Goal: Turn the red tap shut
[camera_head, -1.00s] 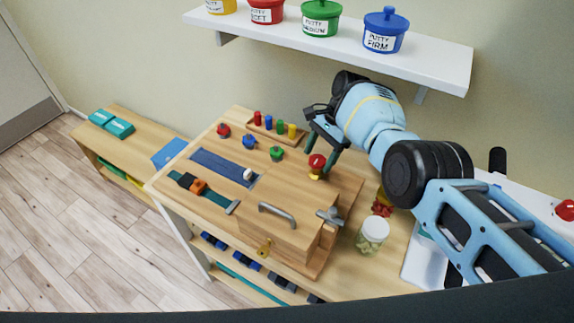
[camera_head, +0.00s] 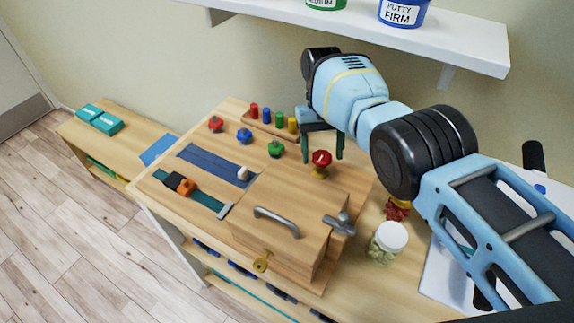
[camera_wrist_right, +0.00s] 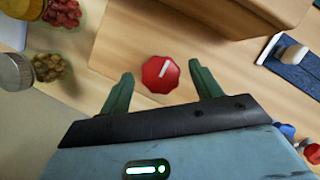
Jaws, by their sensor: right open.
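The red tap (camera_head: 321,158) stands on a brass stem on the wooden board (camera_head: 345,190), behind the wooden box. In the right wrist view its red scalloped knob (camera_wrist_right: 160,74) shows from above, with a white line pointing up and slightly right. My right gripper (camera_head: 323,158) is open, pointing down, with its two green fingers near the tap. In the right wrist view the fingers (camera_wrist_right: 163,84) lie to either side of the knob, apart from it and a little short of its middle. My left gripper is not in view.
The wooden box (camera_head: 280,215) with a grey handle and lever stands in front of the tap. A jar with a white lid (camera_head: 387,243) stands to the right. Red, blue and green knobs (camera_head: 276,149) and a peg rack (camera_head: 270,124) lie left. A shelf (camera_head: 440,42) hangs above.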

